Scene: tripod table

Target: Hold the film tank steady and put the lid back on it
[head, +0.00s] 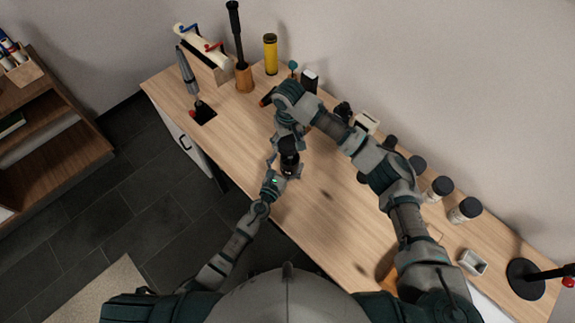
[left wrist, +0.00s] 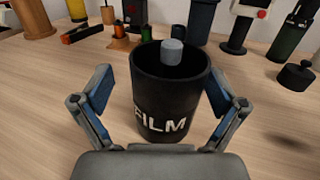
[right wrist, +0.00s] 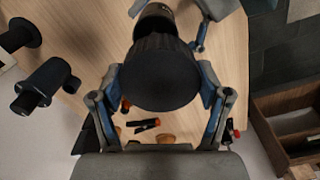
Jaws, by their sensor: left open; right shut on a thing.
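The film tank (left wrist: 165,105) is a black open-topped cylinder marked FILM, standing upright on the table; a grey core shows inside. My left gripper (left wrist: 157,97) is open, with one finger on either side of the tank; I cannot tell whether they touch it. In the head view the tank (head: 289,167) is small and partly hidden by my grippers. My right gripper (right wrist: 160,85) is shut on the black round lid (right wrist: 158,75). The tank (right wrist: 155,22) shows beyond the lid, which partly hides it. The lid is apart from the tank, above it.
The wooden table (head: 330,215) has clear room right of the tank. A small black knobbed object (left wrist: 298,77) lies to the right in the left wrist view. Dark-lidded jars (head: 465,210) line the wall side. A yellow cylinder (head: 270,55) stands at the back.

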